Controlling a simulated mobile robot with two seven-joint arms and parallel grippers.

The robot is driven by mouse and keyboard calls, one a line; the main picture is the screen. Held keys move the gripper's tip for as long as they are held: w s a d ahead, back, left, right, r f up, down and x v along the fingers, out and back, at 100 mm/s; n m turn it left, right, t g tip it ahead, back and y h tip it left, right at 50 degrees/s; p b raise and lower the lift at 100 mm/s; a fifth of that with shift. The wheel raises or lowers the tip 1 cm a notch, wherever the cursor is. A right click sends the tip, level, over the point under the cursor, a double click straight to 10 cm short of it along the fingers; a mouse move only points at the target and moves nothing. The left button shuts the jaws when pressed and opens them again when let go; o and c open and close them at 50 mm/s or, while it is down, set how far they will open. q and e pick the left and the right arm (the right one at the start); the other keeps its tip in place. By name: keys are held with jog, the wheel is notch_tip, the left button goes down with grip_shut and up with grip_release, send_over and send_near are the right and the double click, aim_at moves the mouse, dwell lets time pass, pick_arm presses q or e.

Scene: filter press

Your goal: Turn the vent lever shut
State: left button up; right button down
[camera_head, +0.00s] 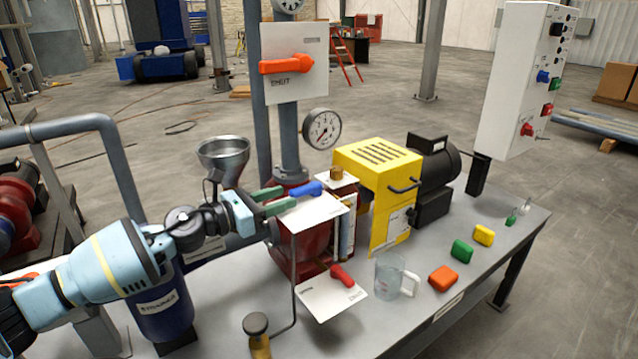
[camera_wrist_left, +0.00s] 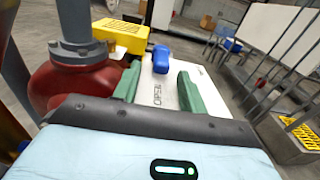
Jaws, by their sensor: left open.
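A blue lever (camera_head: 306,189) sits on a white plate (camera_head: 312,214) above the red vessel; I take it to be the vent lever. It also shows in the left wrist view (camera_wrist_left: 161,60), on the plate (camera_wrist_left: 160,92) with dark lettering that I cannot read surely. My left gripper (camera_head: 290,195) is open, its green fingers pointing at the lever. In the left wrist view the lever stands at the gap between the fingertips (camera_wrist_left: 158,71), with no visible grip on it. My right gripper is not in view.
An orange lever (camera_head: 287,65) is on an upper plate marked SHUT, and a red lever (camera_head: 342,274) on a lower plate. A gauge (camera_head: 322,129), a funnel (camera_head: 222,155), a yellow housing (camera_head: 378,165) and a clear jug (camera_head: 389,277) stand close by.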

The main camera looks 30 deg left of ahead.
aim_at(310, 188)
pick_arm(q)
jog(key=shift+s+r, duration=0.2)
jog(key=shift+w, duration=0.1)
jog(key=p+x, duration=0.1)
jog(key=x, duration=0.4)
jog(key=shift+w+d+p, duration=0.15)
jog(key=shift+w+p, duration=0.15)
jog(key=shift+p, duration=0.1)
jog(key=shift+x, duration=0.95)
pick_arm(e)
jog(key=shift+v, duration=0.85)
pick_arm(q)
jog(key=shift+f, duration=0.1)
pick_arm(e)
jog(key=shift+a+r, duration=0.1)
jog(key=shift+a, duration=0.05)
